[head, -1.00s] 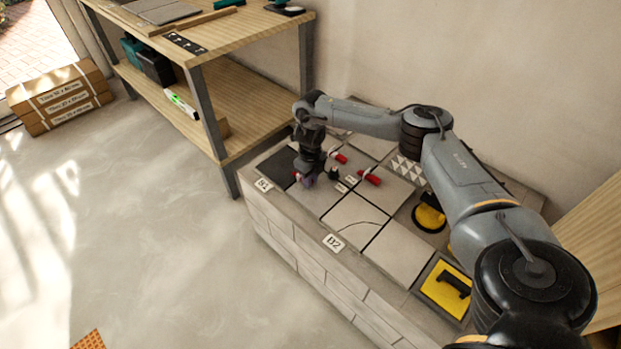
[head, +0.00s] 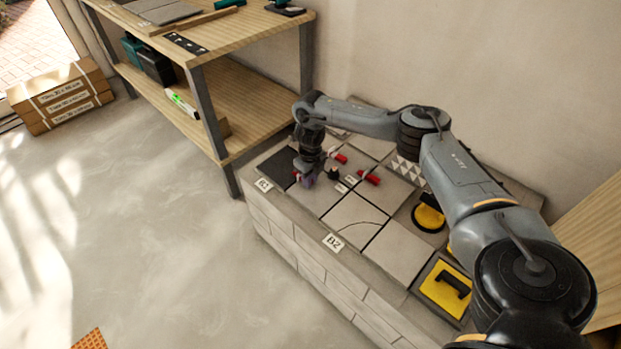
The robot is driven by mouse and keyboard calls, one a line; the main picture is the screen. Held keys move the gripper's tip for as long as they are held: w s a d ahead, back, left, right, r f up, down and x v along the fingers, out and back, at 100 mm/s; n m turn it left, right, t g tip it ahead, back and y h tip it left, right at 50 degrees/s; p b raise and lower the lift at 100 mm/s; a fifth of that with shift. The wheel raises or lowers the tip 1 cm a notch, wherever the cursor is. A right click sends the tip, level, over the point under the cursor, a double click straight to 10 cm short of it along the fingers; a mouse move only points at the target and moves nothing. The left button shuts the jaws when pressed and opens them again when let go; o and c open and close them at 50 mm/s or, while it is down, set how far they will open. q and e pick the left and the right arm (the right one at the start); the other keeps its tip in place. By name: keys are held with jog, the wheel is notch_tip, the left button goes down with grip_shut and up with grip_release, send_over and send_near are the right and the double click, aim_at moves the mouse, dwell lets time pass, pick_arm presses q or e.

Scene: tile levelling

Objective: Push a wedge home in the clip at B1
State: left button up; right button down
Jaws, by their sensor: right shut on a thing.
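My right gripper (head: 306,181) is low over the grey tiles at the left end of the block, just right of the label B1 (head: 264,185). It is shut on what looks like a red wedge; only a speck of red shows at its fingers. The fingers hide most of the wedge and the clip there, so I cannot tell how deep it sits. Two more red wedges lie beyond, one upper (head: 340,158) and one lower (head: 369,178), beside small pale clips. My left gripper is not in view.
Label B2 (head: 332,243) is on the block's front edge. A yellow-black suction cup (head: 429,217) and a yellow float (head: 446,288) are to the right. A wooden shelf bench (head: 262,30) stands behind left.

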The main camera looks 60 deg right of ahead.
jog(key=c, duration=0.9)
grip_release()
jog(key=shift+w, duration=0.1)
